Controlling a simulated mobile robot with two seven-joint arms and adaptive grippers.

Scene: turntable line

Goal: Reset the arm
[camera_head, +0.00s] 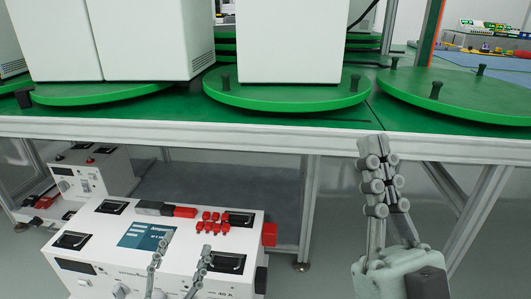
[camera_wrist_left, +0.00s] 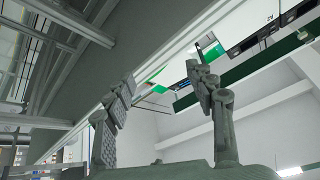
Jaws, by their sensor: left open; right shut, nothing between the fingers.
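My left gripper (camera_head: 180,262) is low in the head view, in front of the white instrument box. Its two fingers are apart with nothing between them. In the left wrist view the fingers of the left gripper (camera_wrist_left: 164,90) stand apart, with the underside of the table frame and the ceiling beyond. My right gripper (camera_head: 379,150) points up in front of the table's front edge at the right. Its fingers are together and hold nothing. Most of both arms is out of view.
A green-topped table (camera_head: 300,117) spans the view, with green turntables (camera_head: 288,97) carrying white cabinets (camera_head: 289,40). The right turntable (camera_head: 470,95) looks empty. A white instrument box (camera_head: 105,235) with red terminals is below, and another (camera_head: 92,172) stands at left. Floor at right is clear.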

